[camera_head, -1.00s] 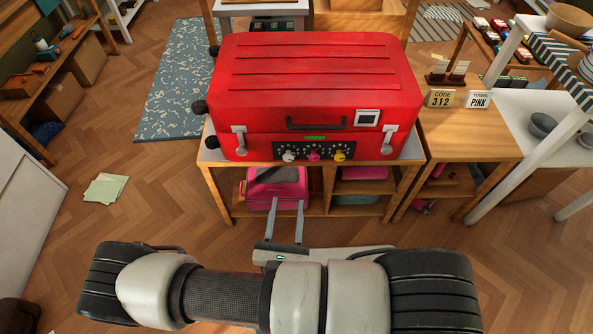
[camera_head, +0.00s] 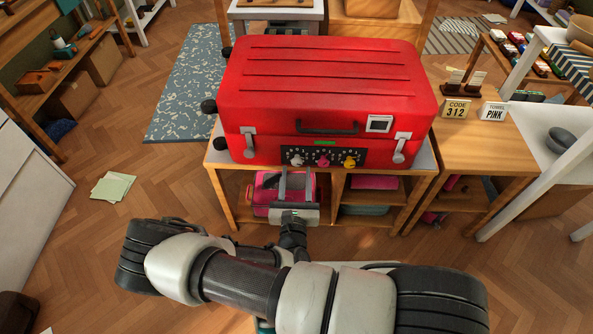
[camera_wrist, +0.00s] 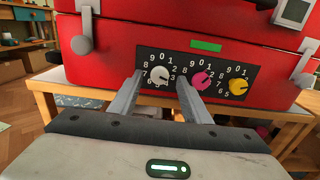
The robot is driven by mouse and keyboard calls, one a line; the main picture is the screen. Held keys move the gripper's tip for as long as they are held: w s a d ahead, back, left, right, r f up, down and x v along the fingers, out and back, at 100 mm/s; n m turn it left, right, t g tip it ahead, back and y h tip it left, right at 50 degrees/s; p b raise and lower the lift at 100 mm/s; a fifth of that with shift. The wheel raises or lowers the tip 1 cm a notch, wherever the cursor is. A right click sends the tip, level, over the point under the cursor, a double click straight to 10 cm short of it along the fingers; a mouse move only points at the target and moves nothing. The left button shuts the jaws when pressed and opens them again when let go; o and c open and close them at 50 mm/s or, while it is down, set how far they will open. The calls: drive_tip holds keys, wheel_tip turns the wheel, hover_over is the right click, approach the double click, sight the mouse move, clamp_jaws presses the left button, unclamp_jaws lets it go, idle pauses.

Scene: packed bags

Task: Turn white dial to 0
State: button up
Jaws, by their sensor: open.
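The white dial (camera_head: 297,160) is the leftmost of three dials on the black panel at the front of the red suitcase (camera_head: 325,85). In the wrist view the white dial (camera_wrist: 160,75) sits between my two finger tips, with numbers printed around it. The pink dial (camera_wrist: 201,80) and the yellow dial (camera_wrist: 238,87) are to its right. My gripper (camera_head: 296,176) is open in front of the panel; in the wrist view its fingers (camera_wrist: 160,82) point at the panel on either side of the white dial. I cannot tell whether they touch anything.
The suitcase stands on a wooden table (camera_head: 222,157) with pink bags on the shelf below. A wooden side table at right (camera_head: 485,150) carries the signs "CODE 312" (camera_head: 456,109) and "TOWEL PINK" (camera_head: 493,111). The front latches (camera_head: 249,146) flank the panel.

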sight(297, 160)
drive_tip(key=shift+w, duration=1.35)
drive_tip(key=c, duration=1)
